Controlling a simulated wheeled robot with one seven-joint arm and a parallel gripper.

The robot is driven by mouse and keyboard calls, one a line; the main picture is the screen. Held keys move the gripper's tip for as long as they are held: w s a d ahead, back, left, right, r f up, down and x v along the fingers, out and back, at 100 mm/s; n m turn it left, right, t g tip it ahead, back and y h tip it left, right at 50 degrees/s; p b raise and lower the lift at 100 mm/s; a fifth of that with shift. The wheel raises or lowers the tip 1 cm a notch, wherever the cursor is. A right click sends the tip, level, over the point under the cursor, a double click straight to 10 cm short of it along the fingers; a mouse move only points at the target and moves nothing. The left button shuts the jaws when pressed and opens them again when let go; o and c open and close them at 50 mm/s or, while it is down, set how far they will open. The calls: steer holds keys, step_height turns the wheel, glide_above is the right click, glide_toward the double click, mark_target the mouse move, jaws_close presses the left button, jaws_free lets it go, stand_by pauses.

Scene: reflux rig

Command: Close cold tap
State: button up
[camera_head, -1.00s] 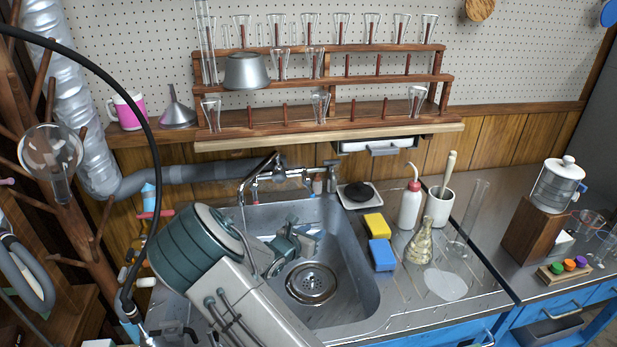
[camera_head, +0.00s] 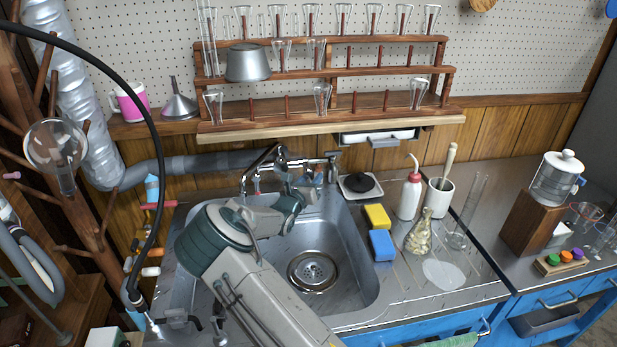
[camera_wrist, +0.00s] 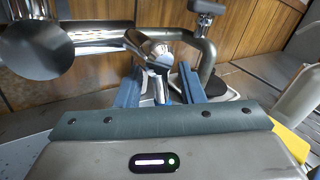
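The chrome faucet (camera_head: 265,160) is mounted on the wall behind the sink (camera_head: 345,270), its spout at the left. At its right end, the cold tap is mostly hidden by my gripper (camera_head: 306,180) in the head view. In the wrist view, the chrome tap end (camera_wrist: 155,50) has a small chrome lever (camera_wrist: 160,88) pointing toward me. My gripper (camera_wrist: 160,90) has its blue fingers apart, one on each side of this lever. I cannot tell whether either finger touches it. No water stream can be made out.
A dark round item on a white plate (camera_head: 360,187) sits just right of the tap. Yellow (camera_head: 377,216) and blue (camera_head: 382,245) sponges, a wash bottle (camera_head: 410,195) and a flask (camera_head: 420,235) stand right of the sink. The wooden rack (camera_head: 330,125) hangs above.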

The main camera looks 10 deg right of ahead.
steer(key=shift+x, duration=0.95)
jaws_close()
steer(key=shift+a+f+m+g+y+b, duration=0.15)
steer(key=shift+a+m+g+y+b, duration=0.2)
steer(key=shift+m, duration=0.3)
steer(key=shift+a+f+m+g+y, duration=0.15)
steer(key=shift+m+g+y, duration=0.25)
steer(key=shift+m, duration=0.25)
jaws_free()
steer(key=shift+r, duration=0.1)
steer(key=shift+s, duration=0.1)
